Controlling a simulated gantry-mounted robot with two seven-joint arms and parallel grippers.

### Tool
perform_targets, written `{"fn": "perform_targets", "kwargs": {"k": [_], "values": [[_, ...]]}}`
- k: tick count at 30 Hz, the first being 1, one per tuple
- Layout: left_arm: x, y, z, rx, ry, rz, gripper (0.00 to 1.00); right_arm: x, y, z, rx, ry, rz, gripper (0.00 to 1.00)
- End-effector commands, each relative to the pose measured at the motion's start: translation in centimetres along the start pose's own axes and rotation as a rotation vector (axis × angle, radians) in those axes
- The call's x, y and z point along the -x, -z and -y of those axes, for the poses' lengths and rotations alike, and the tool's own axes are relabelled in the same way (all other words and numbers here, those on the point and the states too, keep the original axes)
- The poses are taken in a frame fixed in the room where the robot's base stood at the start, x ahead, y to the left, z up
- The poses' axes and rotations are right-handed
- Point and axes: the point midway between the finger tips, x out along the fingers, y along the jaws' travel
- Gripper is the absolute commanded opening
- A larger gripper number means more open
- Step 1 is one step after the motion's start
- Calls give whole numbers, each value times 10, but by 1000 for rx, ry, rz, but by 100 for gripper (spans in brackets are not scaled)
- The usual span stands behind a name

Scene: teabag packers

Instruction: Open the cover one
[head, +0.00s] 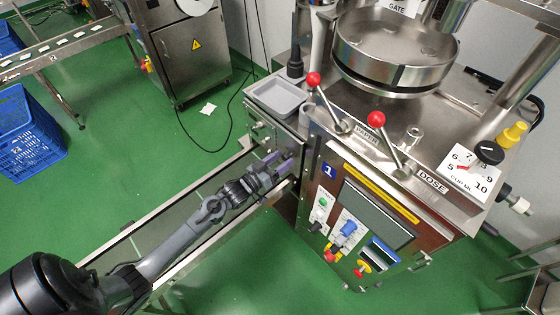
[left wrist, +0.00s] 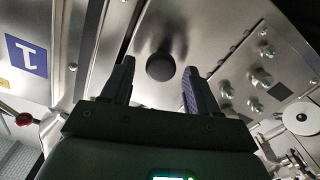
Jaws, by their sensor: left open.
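The steel machine marked with a blue 1 label (head: 328,170) stands right of centre in the head view. The label also shows in the left wrist view (left wrist: 27,56). A steel panel (left wrist: 125,25) with a round black knob (left wrist: 160,67) faces my left wrist camera; it looks like the cover and appears shut. My left gripper (head: 279,162) is at the machine's left side. Its fingers (left wrist: 159,75) are open, with the knob between them in the picture; I cannot tell whether they touch it. In the head view the gripper hides the knob. My right gripper is not in view.
Two red-knobbed levers (head: 376,119) rise from the machine top, near a grey tray (head: 279,98). A steel conveyor channel (head: 150,233) runs below my left arm. Bolts (left wrist: 261,77) stick out on the neighbouring panel.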

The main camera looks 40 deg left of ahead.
Motion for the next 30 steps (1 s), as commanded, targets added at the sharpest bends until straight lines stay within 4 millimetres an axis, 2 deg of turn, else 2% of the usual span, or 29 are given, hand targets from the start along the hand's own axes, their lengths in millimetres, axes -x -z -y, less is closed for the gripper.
{"fn": "perform_targets", "kwargs": {"k": [4,15,23,30], "values": [[0,0,0,0,0,0,58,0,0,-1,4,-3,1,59],[0,0,0,0,0,0,2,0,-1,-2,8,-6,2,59],[1,0,0,0,-3,1,0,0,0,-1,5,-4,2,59],[9,0,-3,-2,-65,22,0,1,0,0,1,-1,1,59]]}}
